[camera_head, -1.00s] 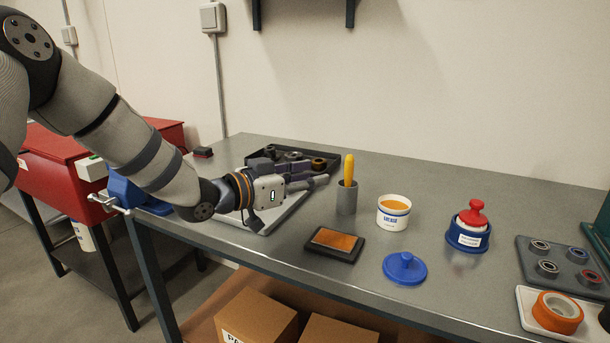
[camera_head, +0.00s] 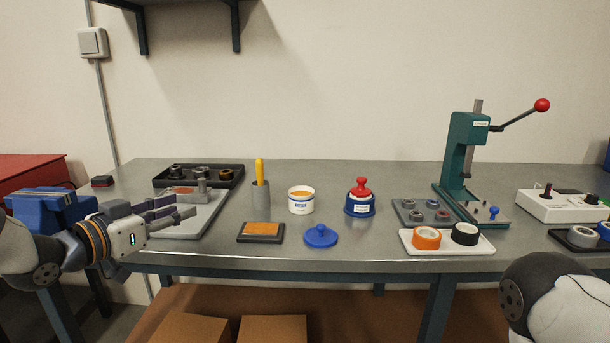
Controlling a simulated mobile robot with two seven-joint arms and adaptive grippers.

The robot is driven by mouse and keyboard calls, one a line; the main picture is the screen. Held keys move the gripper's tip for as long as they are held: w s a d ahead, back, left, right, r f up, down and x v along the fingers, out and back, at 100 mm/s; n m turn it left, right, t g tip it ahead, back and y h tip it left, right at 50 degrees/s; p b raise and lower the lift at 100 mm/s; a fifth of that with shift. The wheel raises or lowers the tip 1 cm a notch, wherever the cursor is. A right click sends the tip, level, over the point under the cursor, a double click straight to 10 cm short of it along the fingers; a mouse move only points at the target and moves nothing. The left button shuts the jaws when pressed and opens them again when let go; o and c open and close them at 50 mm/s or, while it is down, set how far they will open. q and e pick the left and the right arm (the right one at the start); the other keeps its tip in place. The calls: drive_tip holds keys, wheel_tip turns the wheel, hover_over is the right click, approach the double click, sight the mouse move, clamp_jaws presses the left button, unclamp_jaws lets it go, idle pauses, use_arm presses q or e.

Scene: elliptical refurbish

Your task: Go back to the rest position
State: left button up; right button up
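My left gripper (camera_head: 185,208) is at the left front of the grey workbench (camera_head: 345,250), over the edge of a light grey tray (camera_head: 208,222). Its fingers look spread apart, with nothing seen between them. A grey metal part (camera_head: 200,185) and a reddish patch (camera_head: 180,191) show on that tray behind the fingers. Part of my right arm shows at the lower right; its gripper is out of view.
A blue vise (camera_head: 50,205) stands left.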

use_arm(q)
drive_tip(key=s+d+f+n+g+y, duration=0.1)
drive_tip(key=s+d+f+g, duration=0.1)
drive_tip(key=s+f, duration=0.5)
drive_tip(key=s+d+f+n+g+y, duration=0.1)
drive_tip(key=s+f+g, duration=0.15)
drive_tip(key=f, duration=0.85)
drive_tip(key=s+d+f+n+g+y, duration=0.1)
drive_tip(key=s+d+f+n+g, duration=0.15)
drive_tip(key=s+f, duration=0.4)
drive_tip(key=s+a+f+g+y, duration=0.1)
drive_tip(key=s+f+g, duration=0.2)
drive_tip(key=s, duration=0.7)
drive_tip(key=s+a+f+g+y, duration=0.1)
drive_tip(key=s+f+g, duration=0.2)
drive_tip(key=s, duration=0.8)
drive_tip(key=s+a+f+g+y, duration=0.1)
drive_tip(key=s+f+g, duration=0.3)
drive_tip(key=s, duration=0.7)
wheel_tip(320, 180, down, 2)
drive_tip(key=shift+f+n+y, duration=0.1)
drive_tip(key=shift+n+y, duration=0.35)
drive_tip(key=shift+y, duration=0.05)
